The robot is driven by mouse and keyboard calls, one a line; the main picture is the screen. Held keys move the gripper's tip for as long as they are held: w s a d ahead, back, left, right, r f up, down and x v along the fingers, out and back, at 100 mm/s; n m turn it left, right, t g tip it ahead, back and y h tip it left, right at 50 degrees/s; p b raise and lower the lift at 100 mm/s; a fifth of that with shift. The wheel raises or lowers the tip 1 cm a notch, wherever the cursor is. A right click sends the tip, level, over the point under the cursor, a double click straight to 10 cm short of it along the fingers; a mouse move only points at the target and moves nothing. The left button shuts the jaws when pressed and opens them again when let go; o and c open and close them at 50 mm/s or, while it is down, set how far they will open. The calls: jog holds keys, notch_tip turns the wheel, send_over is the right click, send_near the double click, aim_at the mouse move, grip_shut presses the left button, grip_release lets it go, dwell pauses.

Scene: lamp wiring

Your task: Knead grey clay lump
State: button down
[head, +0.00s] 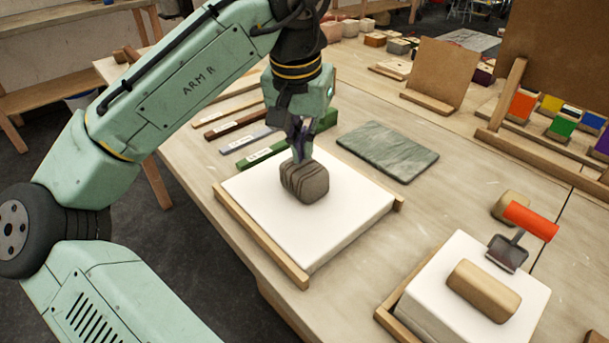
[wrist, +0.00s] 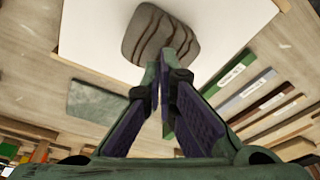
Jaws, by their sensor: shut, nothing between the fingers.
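The grey clay lump (head: 305,182) sits on a white board (head: 345,215) with wooden edge strips. Its top and side carry several dark grooves. My gripper (head: 301,150) is directly above the lump, pointing down, with its fingers together and empty. In the head view the fingertips are at the lump's top left edge. In the wrist view the lump (wrist: 158,36) lies just beyond the closed fingertips (wrist: 163,62), close to them. I cannot tell whether the tips touch the clay.
A green stone slab (head: 388,151) lies behind the board. Several coloured bars (head: 247,138) lie to its left.

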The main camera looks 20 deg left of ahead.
jog(key=shift+f, duration=0.15)
dwell(0.5)
jog(key=shift+f+b, duration=0.5)
jog(key=shift+f, duration=0.3)
jog(key=shift+r, duration=0.1)
jog(key=shift+r+p, duration=1.1)
jog(key=shift+p, duration=0.05)
jog(key=shift+f, duration=0.2)
jog(key=shift+f+b, duration=0.75)
jog(key=shift+f, duration=0.25)
